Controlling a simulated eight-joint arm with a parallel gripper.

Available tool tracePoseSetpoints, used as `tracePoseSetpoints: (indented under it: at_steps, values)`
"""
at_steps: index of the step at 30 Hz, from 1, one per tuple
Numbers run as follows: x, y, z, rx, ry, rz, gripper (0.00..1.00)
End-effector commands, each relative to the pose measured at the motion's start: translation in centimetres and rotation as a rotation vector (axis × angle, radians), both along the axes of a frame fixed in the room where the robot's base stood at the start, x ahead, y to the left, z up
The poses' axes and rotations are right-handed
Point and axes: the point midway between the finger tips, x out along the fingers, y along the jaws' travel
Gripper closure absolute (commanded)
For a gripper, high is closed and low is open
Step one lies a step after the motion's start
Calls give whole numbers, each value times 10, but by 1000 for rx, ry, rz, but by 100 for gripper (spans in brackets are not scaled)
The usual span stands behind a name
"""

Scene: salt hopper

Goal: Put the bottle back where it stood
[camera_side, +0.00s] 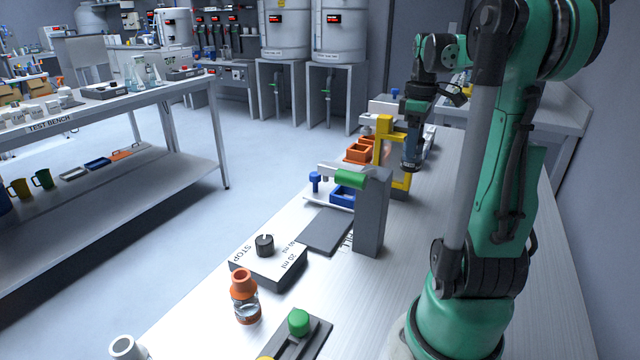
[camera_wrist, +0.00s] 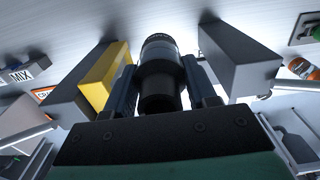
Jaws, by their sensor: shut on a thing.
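My gripper (camera_side: 411,152) is over the far half of the bench, pointing down beside the yellow frame (camera_side: 384,127). In the wrist view its two fingers (camera_wrist: 160,84) are shut on a dark cylinder (camera_wrist: 160,52) with a ridged black end and a grey band. I cannot tell for sure if this is a bottle, and the fingers hide part of it. A clear bottle with an orange cap (camera_side: 244,298) stands upright at the near left of the bench, apart from my gripper. It also shows in the wrist view (camera_wrist: 302,68), at the right edge.
A grey post with a green-ended arm (camera_side: 370,212) stands between my gripper and the near bench. The dial box (camera_side: 266,262), a dark plate (camera_side: 325,230), a green-button panel (camera_side: 300,325), a blue tray (camera_side: 343,196) and orange bins (camera_side: 360,151) are nearby. The bench's right side is clear.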

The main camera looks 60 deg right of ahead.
Motion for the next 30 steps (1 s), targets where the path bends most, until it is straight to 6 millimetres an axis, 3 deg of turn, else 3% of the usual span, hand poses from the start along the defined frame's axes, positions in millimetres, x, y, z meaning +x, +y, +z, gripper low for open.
tracePoseSetpoints:
  at_steps: [6,12,25,30]
  values:
    - [0,0,-52,0,0,0,100]
    - [1,-1,-89,0,0,0,100]
    - [1,-1,-133,0,0,0,100]
    - [0,0,-138,0,0,0,100]
